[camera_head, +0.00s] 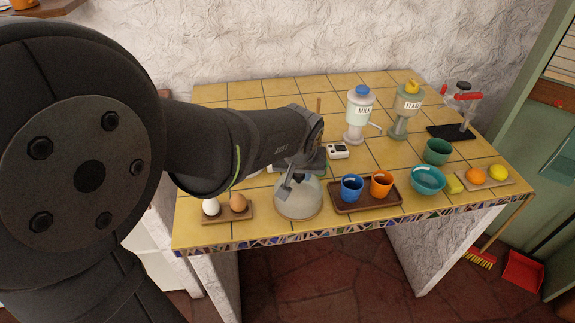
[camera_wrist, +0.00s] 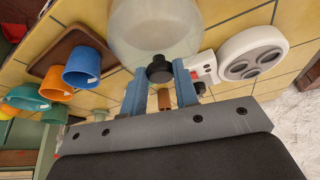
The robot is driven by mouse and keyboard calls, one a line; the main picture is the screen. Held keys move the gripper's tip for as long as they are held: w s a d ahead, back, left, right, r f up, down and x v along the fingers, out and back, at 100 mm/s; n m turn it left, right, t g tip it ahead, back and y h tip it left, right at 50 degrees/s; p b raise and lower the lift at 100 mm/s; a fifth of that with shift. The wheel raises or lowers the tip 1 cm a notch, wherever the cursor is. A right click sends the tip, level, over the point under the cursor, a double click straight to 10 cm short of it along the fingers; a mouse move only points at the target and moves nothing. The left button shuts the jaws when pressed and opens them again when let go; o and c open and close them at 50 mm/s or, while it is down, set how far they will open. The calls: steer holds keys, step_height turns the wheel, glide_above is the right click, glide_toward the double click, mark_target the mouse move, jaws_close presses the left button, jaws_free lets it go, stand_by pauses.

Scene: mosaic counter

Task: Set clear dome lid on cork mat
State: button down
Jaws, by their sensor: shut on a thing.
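The clear dome lid (camera_head: 300,203) is at the front edge of the counter, left of the brown tray, and looks upright. It also shows in the wrist view (camera_wrist: 155,28), with a black knob on top. My gripper (camera_head: 287,184) is over the lid, and its two blue-grey fingers (camera_wrist: 161,84) are shut on the black knob. A thin tan edge shows around the lid's base; it may be the cork mat, mostly hidden by the lid. I cannot tell whether the lid rests on it or hangs just above.
Close right is a brown tray (camera_head: 366,208) with a blue cup (camera_head: 351,189) and an orange cup (camera_head: 381,185). A small board (camera_head: 227,217) with two eggs lies left. A white timer (camera_head: 338,151) and milk dispenser (camera_head: 359,117) stand behind. The counter's tiled front edge is close.

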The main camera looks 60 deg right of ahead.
stand_by(0.3)
steer(key=c, duration=1)
jaws_free()
steer(key=shift+c, duration=0.2)
steer(key=shift+r, duration=3.45)
steer(key=shift+f, duration=3.5)
